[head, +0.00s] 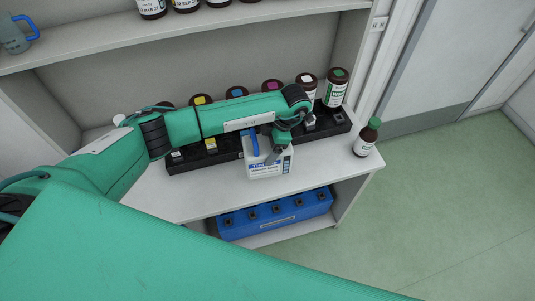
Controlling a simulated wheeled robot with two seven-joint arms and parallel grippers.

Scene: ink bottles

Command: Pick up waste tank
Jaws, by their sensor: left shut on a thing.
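The waste tank appears to be the white jug (268,171) with a blue handle and a blue-and-white label, in the middle of the head view. It stands upright at the front of the white shelf top, or just above it; I cannot tell which. My left gripper (274,155) reaches down from above and is shut on the jug near its top. The fingers partly hide the jug's upper right side. My right gripper is not in view.
A black rack (190,160) with several dark bottles stands behind the jug. A brown bottle with a green cap (366,138) stands at the shelf's right end. A blue box (275,216) sits on the lower shelf. Bottles and a blue-handled jug (14,36) stand above.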

